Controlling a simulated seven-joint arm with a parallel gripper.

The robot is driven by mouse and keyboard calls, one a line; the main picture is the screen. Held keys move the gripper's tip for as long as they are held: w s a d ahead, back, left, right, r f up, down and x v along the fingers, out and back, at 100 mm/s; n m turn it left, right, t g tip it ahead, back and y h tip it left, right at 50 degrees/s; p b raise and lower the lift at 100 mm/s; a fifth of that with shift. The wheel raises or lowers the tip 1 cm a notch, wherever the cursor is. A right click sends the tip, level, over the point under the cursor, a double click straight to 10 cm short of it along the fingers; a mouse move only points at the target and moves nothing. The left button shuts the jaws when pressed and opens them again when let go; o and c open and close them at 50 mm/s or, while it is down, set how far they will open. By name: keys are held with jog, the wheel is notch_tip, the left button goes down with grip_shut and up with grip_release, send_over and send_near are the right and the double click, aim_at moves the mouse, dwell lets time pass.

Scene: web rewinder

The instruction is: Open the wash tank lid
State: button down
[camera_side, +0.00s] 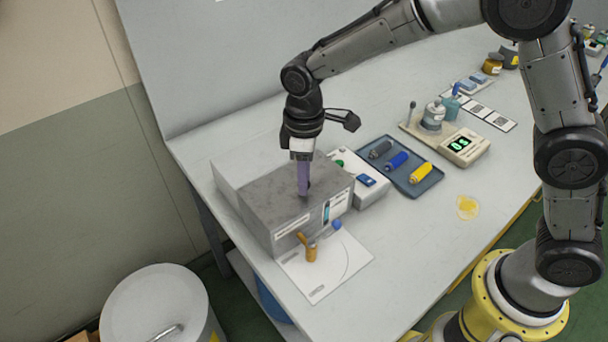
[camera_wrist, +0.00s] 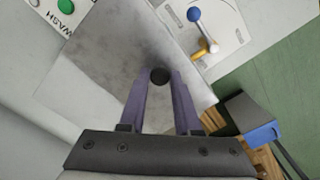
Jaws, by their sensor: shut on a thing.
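The wash tank (camera_side: 285,218) is a grey metal box on the table, with a flat grey lid (camera_side: 262,197) on top. In the side view the lid lies flat on the tank. A dark round knob (camera_wrist: 160,76) stands on the lid in the wrist view. My gripper (camera_side: 304,190) points straight down over the lid, and its purple fingers also show in the wrist view (camera_wrist: 160,88). The fingers are shut on the knob, one on each side of it. The lower part of the knob is mostly hidden by the fingers in the side view.
A brass-coloured valve with a blue-ball lever (camera_side: 311,250) stands on a white plate (camera_side: 335,270) before the tank. A white control box (camera_side: 366,188) and a tray (camera_side: 418,183) of coloured rollers are to the right. A drum (camera_side: 150,300) stands on the floor.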

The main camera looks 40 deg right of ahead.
jog(key=shift+w, duration=0.1)
dwell(0.3)
jog(key=w, duration=1.2)
jog(key=shift+r, duration=0.15)
jog(key=c, duration=0.6)
grip_release()
notch_tip(320, 180, up, 14)
jog(key=shift+f, duration=0.2)
